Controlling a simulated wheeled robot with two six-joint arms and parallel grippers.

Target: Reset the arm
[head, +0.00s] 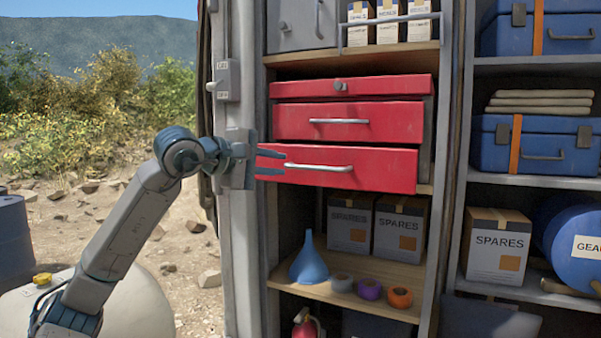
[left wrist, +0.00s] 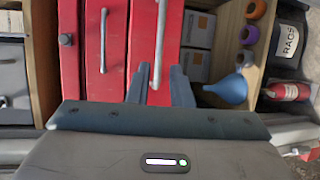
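My left gripper (head: 272,162) is at the left end of the lowest red drawer (head: 385,168) in the head view. Its two fingers are apart, one above the other, with the tips close to the left end of the drawer's metal handle (head: 318,167). In the left wrist view the open fingers (left wrist: 161,80) have the handle (left wrist: 159,45) lined up between them. I see no grip on it, and cannot tell whether they touch it. The lowest drawer stands out further than the drawer above it (head: 387,121). My right gripper is out of view.
A grey door post (head: 242,260) with a switch box (head: 227,80) stands beside my left wrist. Below the drawers, a wooden shelf (head: 320,292) holds a blue funnel (head: 309,262), tape rolls and boxes. Blue cases (head: 540,147) sit right. Open ground lies left.

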